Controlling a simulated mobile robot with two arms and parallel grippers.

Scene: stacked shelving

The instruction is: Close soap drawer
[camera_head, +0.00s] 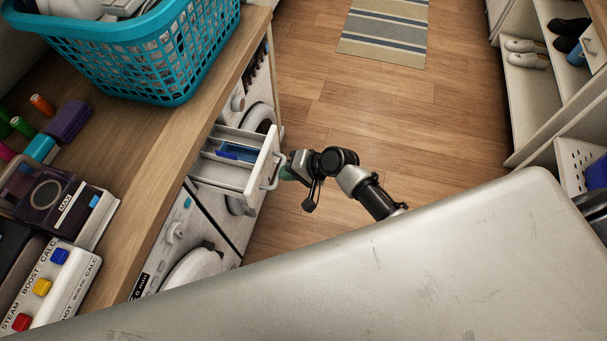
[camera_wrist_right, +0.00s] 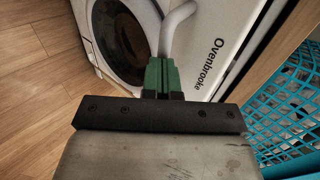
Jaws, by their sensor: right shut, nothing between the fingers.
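The soap drawer (camera_head: 237,164) is pulled out from a white washing machine under the wooden counter in the head view. It is white with compartments, one of them blue, and has a curved front handle (camera_head: 272,172). My right gripper (camera_head: 287,172) is just in front of the drawer, at its handle side. In the right wrist view the green fingertips of the right gripper (camera_wrist_right: 161,74) are together with nothing between them. A pale curved bar, probably the handle (camera_wrist_right: 172,32), shows right beyond the fingertips; I cannot tell if they touch. My left gripper is not in view.
A teal laundry basket (camera_head: 150,50) stands on the wooden counter (camera_head: 150,140) above the machines. Shelves with shoes (camera_head: 527,50) stand at the right. The wooden floor (camera_head: 380,120) between is clear, with a striped rug (camera_head: 385,30) farther off.

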